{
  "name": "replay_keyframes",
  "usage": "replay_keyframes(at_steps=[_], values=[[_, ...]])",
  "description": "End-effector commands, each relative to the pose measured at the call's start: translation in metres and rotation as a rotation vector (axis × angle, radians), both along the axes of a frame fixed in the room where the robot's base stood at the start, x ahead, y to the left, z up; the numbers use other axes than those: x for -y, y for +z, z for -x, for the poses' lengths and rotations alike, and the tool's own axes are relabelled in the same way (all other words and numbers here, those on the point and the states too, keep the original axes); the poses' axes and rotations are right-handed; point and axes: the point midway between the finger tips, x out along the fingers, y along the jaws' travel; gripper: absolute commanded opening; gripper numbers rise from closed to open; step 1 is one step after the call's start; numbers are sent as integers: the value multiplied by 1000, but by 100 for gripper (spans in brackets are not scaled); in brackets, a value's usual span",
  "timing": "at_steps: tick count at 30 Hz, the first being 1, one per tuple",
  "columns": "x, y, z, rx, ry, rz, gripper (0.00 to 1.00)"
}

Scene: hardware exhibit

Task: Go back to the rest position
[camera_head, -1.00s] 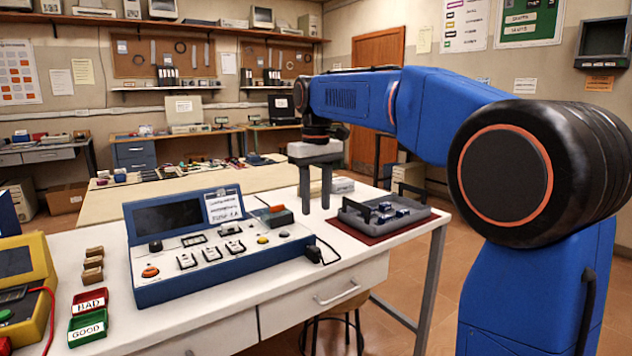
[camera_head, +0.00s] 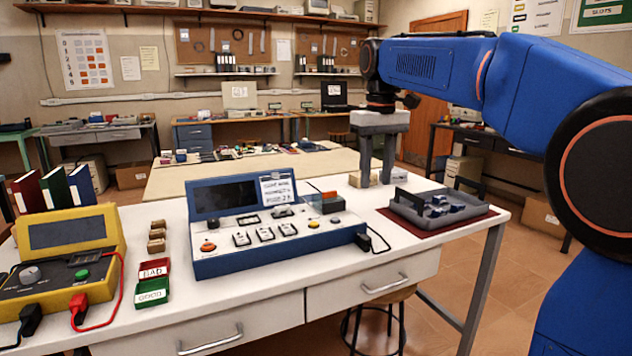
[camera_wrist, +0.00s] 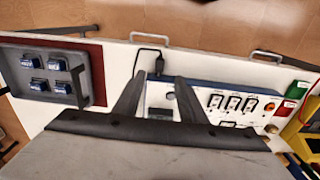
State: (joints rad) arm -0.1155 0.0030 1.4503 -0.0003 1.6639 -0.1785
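My gripper (camera_head: 376,178) hangs over the white table (camera_head: 345,275), fingers pointing down and spread apart, with nothing between them. It is behind the right part of the blue test console (camera_head: 275,258) and left of the grey tray (camera_head: 398,212). In the wrist view the two fingers (camera_wrist: 159,80) are also apart and empty, with the console (camera_wrist: 222,88) beyond them. The tray holds several small blue parts (camera_head: 440,211) and also shows at the left of the wrist view (camera_wrist: 92,72). My blue arm reaches in from the right.
A red BAD bin (camera_head: 153,269) and a green GOOD bin (camera_head: 152,292) stand left of the console, near small brown blocks (camera_head: 156,237). A yellow meter (camera_head: 68,262) with red leads is at the far left. A stool (camera_head: 376,318) stands under the table. Floor shows at the right.

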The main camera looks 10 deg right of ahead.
Motion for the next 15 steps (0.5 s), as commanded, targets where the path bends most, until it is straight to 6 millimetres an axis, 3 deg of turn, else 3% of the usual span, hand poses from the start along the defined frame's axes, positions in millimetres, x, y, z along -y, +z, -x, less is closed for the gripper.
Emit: replay_keyframes(at_steps=[8,15], values=[[20,-31,72,84,-63,-11,38],[34,-71,133,158,-118,-21,38]])
